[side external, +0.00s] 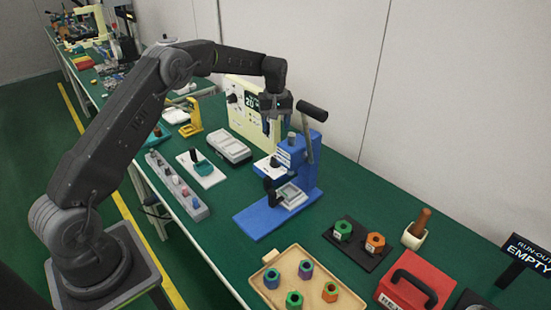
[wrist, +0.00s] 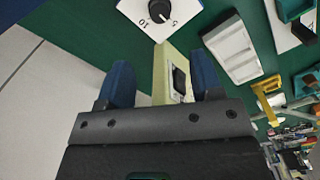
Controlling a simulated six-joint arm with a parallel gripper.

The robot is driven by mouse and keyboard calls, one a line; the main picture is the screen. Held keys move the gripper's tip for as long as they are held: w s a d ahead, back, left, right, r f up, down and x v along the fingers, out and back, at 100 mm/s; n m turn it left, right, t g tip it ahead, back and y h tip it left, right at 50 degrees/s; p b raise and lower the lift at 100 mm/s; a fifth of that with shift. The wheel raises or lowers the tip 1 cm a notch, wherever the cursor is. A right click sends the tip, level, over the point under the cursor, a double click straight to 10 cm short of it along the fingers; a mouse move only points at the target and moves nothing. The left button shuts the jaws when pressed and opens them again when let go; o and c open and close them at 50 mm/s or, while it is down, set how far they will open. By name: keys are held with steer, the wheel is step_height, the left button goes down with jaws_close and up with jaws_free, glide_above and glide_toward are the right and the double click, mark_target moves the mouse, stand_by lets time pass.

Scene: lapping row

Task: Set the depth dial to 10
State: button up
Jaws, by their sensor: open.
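The depth dial shows in the wrist view as a white plate (wrist: 138,10) at the top edge, marked 10 and 5, with a black knob (wrist: 160,10). The plate is cut off by the frame and I cannot tell the knob's setting. My gripper (side external: 272,128) is open and empty, above and apart from the dial. Its blue fingers (wrist: 162,85) frame a cream box edge in the wrist view.
A cream box (side external: 237,112) with a display stands behind the gripper, and the press's dark lever (side external: 309,122) rises close to its right. A grey-white case (side external: 229,147) lies left of the press. A wooden tray (side external: 268,278) with several coloured nuts is in front.

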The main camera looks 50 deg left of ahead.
step_height(320, 180, down, 14)
steer(key=shift+r, duration=0.25)
stand_by(0.3)
steer(key=c, duration=0.9)
